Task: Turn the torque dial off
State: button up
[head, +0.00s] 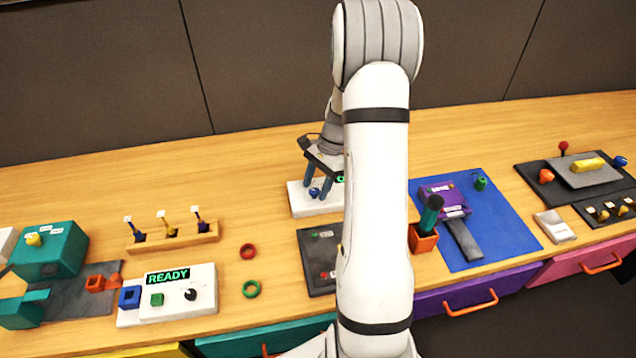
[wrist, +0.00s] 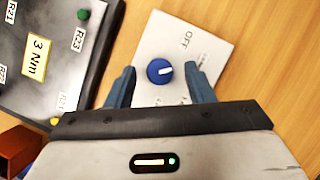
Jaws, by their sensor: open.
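The torque dial is a round blue knob (wrist: 159,71) with a short white mark, on a white plate (wrist: 160,38). In the wrist view the mark points right and slightly up. The word OFF is printed above and right of the knob; smaller labels to its right and below are unreadable. In the head view the knob (head: 314,193) and plate (head: 297,204) are partly behind my arm. My gripper (wrist: 160,70) is open, with one blue-grey finger on each side of the knob and gaps between. In the head view my gripper (head: 318,187) points down over the plate.
A dark panel (wrist: 50,62) labelled 3 Nm lies left of the plate in the wrist view. An orange holder (head: 424,238) and a purple device (head: 443,200) on a blue mat stand right of my arm. Bare wood lies left of the plate in the head view.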

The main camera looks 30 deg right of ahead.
jog(key=shift+c, duration=0.6)
jog(key=c, duration=0.9)
jog(key=shift+o, duration=0.2)
jog(key=shift+n, duration=0.4)
jog(key=n, duration=0.1)
jog(key=n+g, duration=0.1)
jog(key=n, duration=0.1)
jog(key=shift+w+n+h, duration=0.2)
jog(key=shift+n+h, duration=0.1)
jog(key=shift+h, duration=0.1)
jog(key=shift+a+n+g+h, duration=0.15)
jog(key=shift+n+g+h, duration=0.4)
jog(key=shift+n, duration=1.15)
jog(key=o, duration=1)
jog(key=shift+g, duration=0.25)
